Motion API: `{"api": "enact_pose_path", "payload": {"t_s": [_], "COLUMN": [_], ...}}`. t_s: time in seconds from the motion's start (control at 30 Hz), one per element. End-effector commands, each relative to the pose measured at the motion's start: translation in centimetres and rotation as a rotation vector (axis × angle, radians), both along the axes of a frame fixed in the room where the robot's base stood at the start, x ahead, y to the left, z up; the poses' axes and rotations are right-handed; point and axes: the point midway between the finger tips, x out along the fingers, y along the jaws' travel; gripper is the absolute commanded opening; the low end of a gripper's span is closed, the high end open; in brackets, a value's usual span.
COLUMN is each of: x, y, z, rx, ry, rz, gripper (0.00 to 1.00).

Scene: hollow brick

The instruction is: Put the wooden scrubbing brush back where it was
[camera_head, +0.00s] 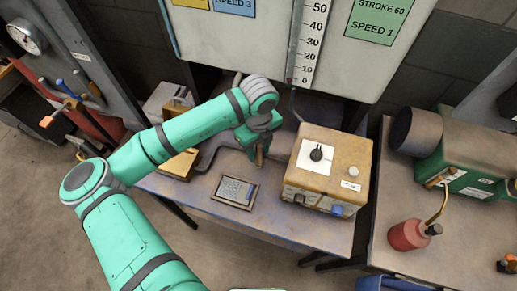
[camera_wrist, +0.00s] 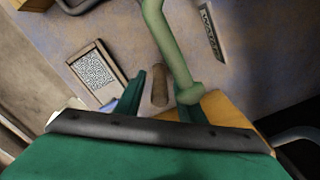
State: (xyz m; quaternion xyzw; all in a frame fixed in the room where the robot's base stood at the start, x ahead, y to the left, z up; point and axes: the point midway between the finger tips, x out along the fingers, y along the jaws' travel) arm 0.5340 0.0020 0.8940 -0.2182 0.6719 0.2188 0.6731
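My gripper (camera_head: 259,150) is low over the middle of the workbench. In the wrist view my gripper (camera_wrist: 160,92) has its two green fingers spread apart. A brown, wood-coloured rounded piece (camera_wrist: 159,88) shows between them, with a narrow gap on each side. It may be part of the wooden scrubbing brush, but I see no bristles. Its lower end is hidden by my gripper. In the head view the brown piece (camera_head: 259,157) shows just below my gripper.
A framed speckled panel (camera_head: 234,192) lies on the bench (camera_head: 300,232) in front of my gripper. A tan control box (camera_head: 322,160) stands at right, a yellowish block (camera_head: 178,164) at left. A green pipe (camera_wrist: 168,45) passes beside the right finger. A red oil can (camera_head: 408,235) stands on the right bench.

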Motion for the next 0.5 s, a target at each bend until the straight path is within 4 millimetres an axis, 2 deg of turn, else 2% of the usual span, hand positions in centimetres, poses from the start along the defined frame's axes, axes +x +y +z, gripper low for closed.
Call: {"api": "enact_pose_path", "payload": {"t_s": [0.13,0.23,0.5], "x": [0.0,0.1,0.1], "y": [0.0,0.0,-0.1], "z": [0.6,1.9,7.2], "rx": [0.0,0.0,0.0], "ry": [-0.001,-0.003,-0.004], "rz": [0.0,0.0,-0.001], "gripper": [0.35,0.35,0.35]}}
